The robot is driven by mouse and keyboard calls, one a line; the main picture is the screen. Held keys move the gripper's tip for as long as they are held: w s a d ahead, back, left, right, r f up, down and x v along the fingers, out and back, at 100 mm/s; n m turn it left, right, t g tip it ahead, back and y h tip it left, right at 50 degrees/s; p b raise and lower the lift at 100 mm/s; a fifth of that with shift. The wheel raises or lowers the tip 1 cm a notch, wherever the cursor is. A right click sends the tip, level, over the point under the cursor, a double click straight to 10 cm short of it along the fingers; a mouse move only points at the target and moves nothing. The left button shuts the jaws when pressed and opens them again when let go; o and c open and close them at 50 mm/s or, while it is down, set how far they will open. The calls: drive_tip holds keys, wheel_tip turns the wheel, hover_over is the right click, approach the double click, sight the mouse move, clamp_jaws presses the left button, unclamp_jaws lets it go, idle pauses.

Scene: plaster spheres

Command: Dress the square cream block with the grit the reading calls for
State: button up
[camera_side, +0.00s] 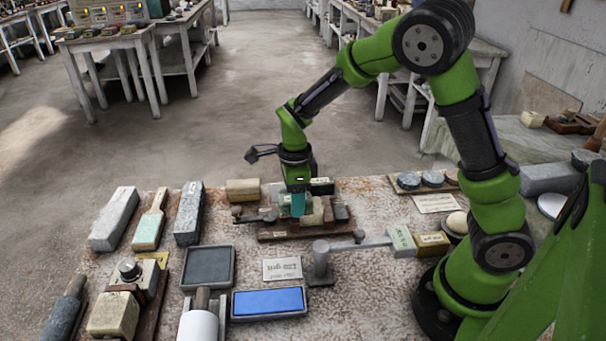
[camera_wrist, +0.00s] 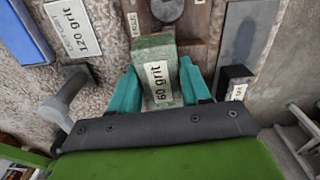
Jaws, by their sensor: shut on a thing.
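My gripper (camera_side: 298,207) has teal fingers and points down over a low wooden fixture (camera_side: 290,234) at the table's far middle. In the wrist view, my gripper (camera_wrist: 158,85) is shut on a pale green block labelled "60 grit" (camera_wrist: 157,65), with one finger on each side. The block is mostly hidden in the side view. A card reading "120 grit" (camera_wrist: 78,35) lies to its left in the wrist view; in the side view the card (camera_side: 282,269) lies in front of the fixture. A squarish cream block (camera_side: 113,314) sits in a wooden holder at the front left.
A grey tray (camera_side: 208,267) and a blue tray (camera_side: 268,302) lie in front. A grey post with an arm (camera_side: 320,262) stands right of the card. A dark labelled block (camera_wrist: 236,82) is close to my right finger.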

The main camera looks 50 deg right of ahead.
drive_tip(key=shift+s+d, duration=1.4)
drive_tip(key=shift+d, duration=0.3)
drive_tip(key=shift+w+a+r, duration=0.7)
drive_tip(key=shift+w+a, duration=0.05)
drive_tip(key=shift+a, duration=0.1)
drive_tip(key=shift+r, duration=1.25)
drive_tip(key=shift+r, duration=0.1)
